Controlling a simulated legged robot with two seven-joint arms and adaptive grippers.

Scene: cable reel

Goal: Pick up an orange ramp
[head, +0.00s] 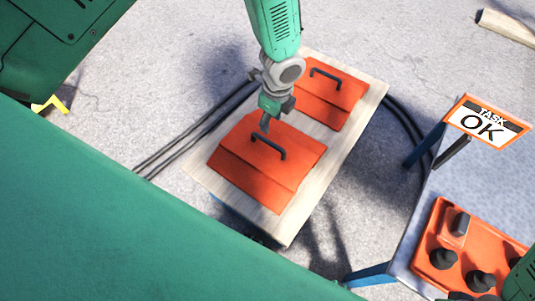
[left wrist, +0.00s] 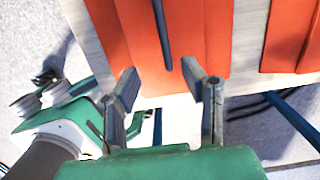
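Two orange ramps lie side by side on a pale wooden board. The nearer ramp (head: 250,172) has a dark bar handle (head: 268,147) on top, and the farther ramp (head: 338,102) has a similar handle (head: 325,77). My left gripper (head: 266,124) is over the upper edge of the nearer ramp, by the left end of its handle. In the left wrist view its two fingers (left wrist: 160,74) are apart. An orange ramp (left wrist: 125,30) lies beyond them, its dark handle (left wrist: 162,30) lined up with the gap.
The wooden board (head: 300,228) sits above the grey floor, with black cables (head: 200,130) running past it. At the right stands a grey table (head: 480,170) with an orange tray (head: 430,242) of dark knobs and a "TASK OK" sign (head: 484,125).

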